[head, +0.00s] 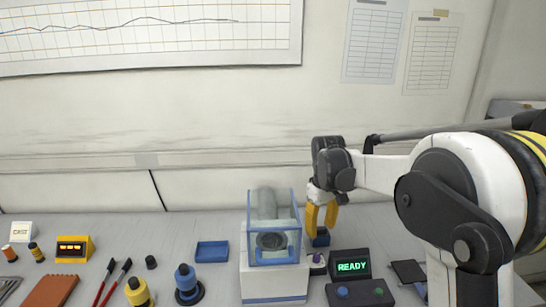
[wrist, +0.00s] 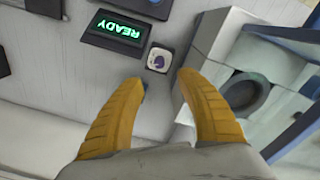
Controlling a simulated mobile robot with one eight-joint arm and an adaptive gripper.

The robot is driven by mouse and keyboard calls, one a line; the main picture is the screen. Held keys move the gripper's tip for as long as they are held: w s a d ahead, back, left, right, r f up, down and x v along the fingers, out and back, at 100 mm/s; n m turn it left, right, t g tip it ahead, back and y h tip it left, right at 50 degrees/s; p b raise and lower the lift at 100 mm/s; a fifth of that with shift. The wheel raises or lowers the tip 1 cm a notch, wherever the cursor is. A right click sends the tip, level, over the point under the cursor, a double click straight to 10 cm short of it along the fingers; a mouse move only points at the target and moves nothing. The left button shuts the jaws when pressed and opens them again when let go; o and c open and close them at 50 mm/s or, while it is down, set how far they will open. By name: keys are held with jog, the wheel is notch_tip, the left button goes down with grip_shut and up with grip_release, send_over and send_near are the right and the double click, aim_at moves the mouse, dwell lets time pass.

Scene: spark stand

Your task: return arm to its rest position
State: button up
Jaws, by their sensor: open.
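My gripper (head: 321,217) has yellow fingers and hangs over the bench, just right of the spark stand (head: 275,277) in the head view. In the wrist view the gripper (wrist: 163,78) is open, with its two fingers apart and nothing between them. The stand is a white block with a blue-framed clear guard and a dark round opening; it also shows at the right in the wrist view (wrist: 206,46). A small white switch box with a purple button (wrist: 159,59) lies just beyond the fingertips. A small blue thing at the fingertips is partly hidden.
A READY display (head: 351,266) and a button box (head: 360,292) stand right of the stand. The wall (head: 230,110) rises behind the bench.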

jog(key=s+r+m+t, duration=0.2)
jog(key=s+r, duration=0.5)
jog(key=s, duration=0.2)
jog(key=s+f+m+t, duration=0.1)
jog(key=s+m+t, duration=0.2)
jog(key=s, duration=1.6)
jog(key=shift+s+m+t, duration=0.3)
jog(key=shift+m+t, duration=0.1)
jog(key=shift+t, duration=0.4)
jog(key=shift+d, duration=0.1)
